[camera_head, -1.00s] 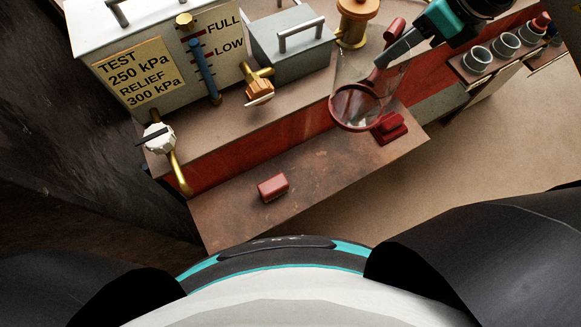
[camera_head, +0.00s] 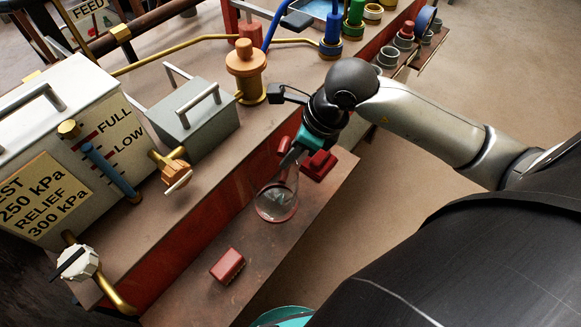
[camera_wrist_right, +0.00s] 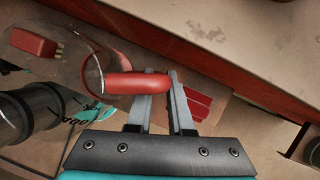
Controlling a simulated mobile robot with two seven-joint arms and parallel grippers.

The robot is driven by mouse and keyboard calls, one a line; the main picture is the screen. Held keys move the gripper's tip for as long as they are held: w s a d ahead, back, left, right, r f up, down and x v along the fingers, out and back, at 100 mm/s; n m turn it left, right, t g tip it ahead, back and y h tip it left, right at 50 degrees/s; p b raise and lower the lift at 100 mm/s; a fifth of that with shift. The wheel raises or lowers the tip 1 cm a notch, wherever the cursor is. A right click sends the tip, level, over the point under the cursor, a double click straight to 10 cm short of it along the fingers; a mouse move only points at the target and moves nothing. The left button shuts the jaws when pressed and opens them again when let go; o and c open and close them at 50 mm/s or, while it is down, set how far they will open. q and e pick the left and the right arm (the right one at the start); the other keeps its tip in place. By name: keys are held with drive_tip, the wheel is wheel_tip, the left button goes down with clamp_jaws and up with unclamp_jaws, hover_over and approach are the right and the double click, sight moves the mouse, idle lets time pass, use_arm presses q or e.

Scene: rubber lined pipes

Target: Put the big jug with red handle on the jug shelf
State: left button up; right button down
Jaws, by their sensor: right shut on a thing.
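The big jug (camera_head: 277,203) is clear, with a wide round base. It shows in the head view just over the low brown ledge in front of the red panel; I cannot tell whether it touches the ledge. My right gripper (camera_head: 293,156) is above it. In the wrist view, the fingers of my right gripper (camera_wrist_right: 163,98) are shut on the jug's red handle (camera_wrist_right: 132,83), and the clear body (camera_wrist_right: 80,55) lies to the left. The low brown ledge (camera_head: 190,300), probably the jug shelf, carries red blocks.
One red block (camera_head: 227,266) sits on the ledge nearer me, another (camera_head: 318,165) beyond the jug. Above the ledge stand a grey box (camera_head: 195,125), an orange-brown valve (camera_head: 246,75) and a white gauge tank (camera_head: 60,150). Grey cups (camera_head: 388,57) stand at the far right.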

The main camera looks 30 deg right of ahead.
wheel_tip(320, 180, down, 5)
drive_tip(key=shift+r+b, duration=0.2)
drive_tip(key=shift+b, duration=0.3)
drive_tip(key=shift+r, duration=0.1)
use_arm(q)
drive_tip(key=shift+w+a+f, duration=0.2)
drive_tip(key=shift+a+f, duration=0.15)
drive_tip(key=shift+f, duration=0.15)
drive_tip(key=shift+f, duration=0.15)
use_arm(e)
drive_tip(key=c, duration=0.8)
unclamp_jaws()
use_arm(q)
drive_tip(key=shift+w+a, duration=0.15)
drive_tip(key=shift+w, duration=0.1)
